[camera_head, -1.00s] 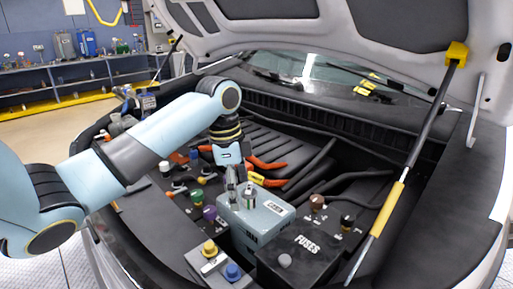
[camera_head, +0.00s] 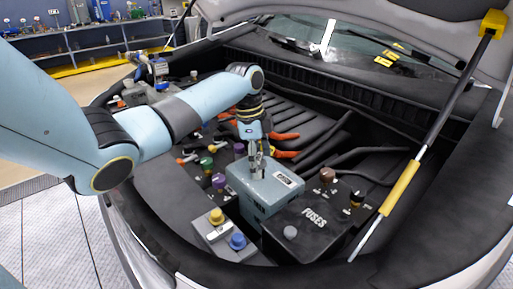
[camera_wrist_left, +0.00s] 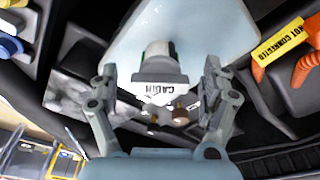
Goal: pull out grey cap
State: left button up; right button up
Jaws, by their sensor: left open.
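The blue-grey coolant tank (camera_head: 262,205) stands in the engine bay, with a label on its top. My left gripper (camera_head: 257,168) is over the tank's top, pointing down. In the left wrist view its fingers (camera_wrist_left: 158,78) are open and apart, on either side of a grey cap (camera_wrist_left: 160,62) with a white caution label. The cap stands on the pale tank. I cannot tell whether either finger touches it. In the head view the gripper mostly hides the cap. My right gripper is not in view.
A black fuse box (camera_head: 315,225) stands right of the tank. Yellow (camera_head: 216,216) and blue (camera_head: 238,241) caps sit in front, and a purple cap (camera_head: 219,181) to the left. Orange cables (camera_head: 285,136) run behind. A hood strut (camera_head: 400,188) slants at the right.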

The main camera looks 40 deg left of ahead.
pick_arm(q)
jog(key=shift+f, duration=0.15)
jog(key=shift+c, duration=0.3)
jog(key=c, duration=1.1)
jog(key=o, duration=0.4)
jog(key=shift+c, duration=1.4)
jog(key=shift+n+p, duration=0.9)
jog(key=shift+p, duration=0.25)
jog(key=shift+n+p, duration=0.5)
jog(key=shift+p, duration=0.1)
jog(key=shift+n+y, duration=0.3)
jog(key=shift+n+p, duration=1)
jog(key=shift+p, duration=0.35)
jog(key=shift+n, duration=0.3)
